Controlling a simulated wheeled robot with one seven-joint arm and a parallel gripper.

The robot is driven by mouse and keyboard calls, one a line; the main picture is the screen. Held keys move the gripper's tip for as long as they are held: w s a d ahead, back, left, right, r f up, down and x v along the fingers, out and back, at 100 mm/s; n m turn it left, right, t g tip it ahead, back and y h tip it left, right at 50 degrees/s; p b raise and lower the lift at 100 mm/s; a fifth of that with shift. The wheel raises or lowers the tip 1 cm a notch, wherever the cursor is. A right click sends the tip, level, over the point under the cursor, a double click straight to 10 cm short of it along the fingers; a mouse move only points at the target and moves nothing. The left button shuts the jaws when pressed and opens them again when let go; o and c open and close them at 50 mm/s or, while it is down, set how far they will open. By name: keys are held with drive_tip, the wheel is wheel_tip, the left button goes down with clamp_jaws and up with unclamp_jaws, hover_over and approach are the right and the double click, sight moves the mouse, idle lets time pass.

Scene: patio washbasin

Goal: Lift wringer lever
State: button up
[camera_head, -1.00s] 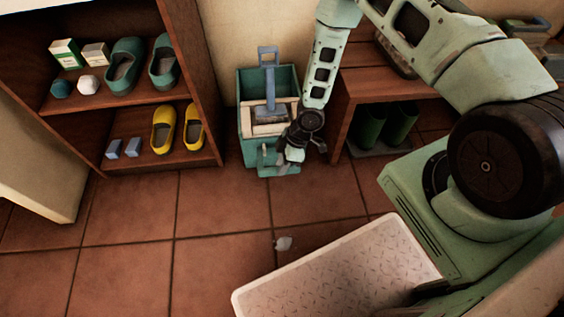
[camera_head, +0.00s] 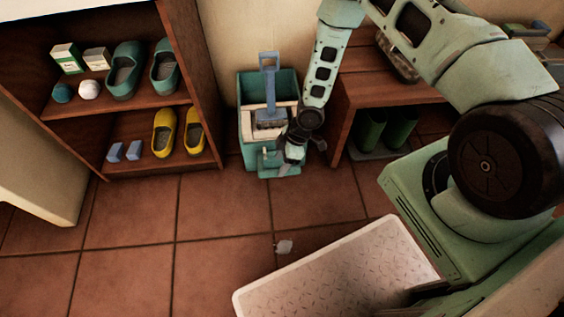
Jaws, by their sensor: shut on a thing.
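A teal mop bucket (camera_head: 245,120) stands on the floor against the wall. A cream wringer frame (camera_head: 252,134) with a grey middle sits in its top. A blue lever (camera_head: 269,75) with a loop grip stands upright from the wringer, above the bucket's rim. My gripper (camera_head: 290,158) is low at the bucket's front right, beside a small green bracket (camera_head: 266,160). It is well below the lever's loop. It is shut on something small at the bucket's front. My wrist and fingers hide what exactly it holds.
A wooden shelf (camera_head: 185,90) with clogs stands left of the bucket. A wooden bench (camera_head: 345,90) with green boots (camera_head: 371,130) under it stands close on the right.

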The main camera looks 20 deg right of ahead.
drive_tip(key=shift+w+d, duration=0.2)
drive_tip(key=shift+d, duration=0.1)
drive_tip(key=p+v, duration=0.7)
drive_tip(key=v, duration=1)
drive_tip(key=shift+s+a+r, duration=0.15)
drive_tip(key=shift+r, duration=0.05)
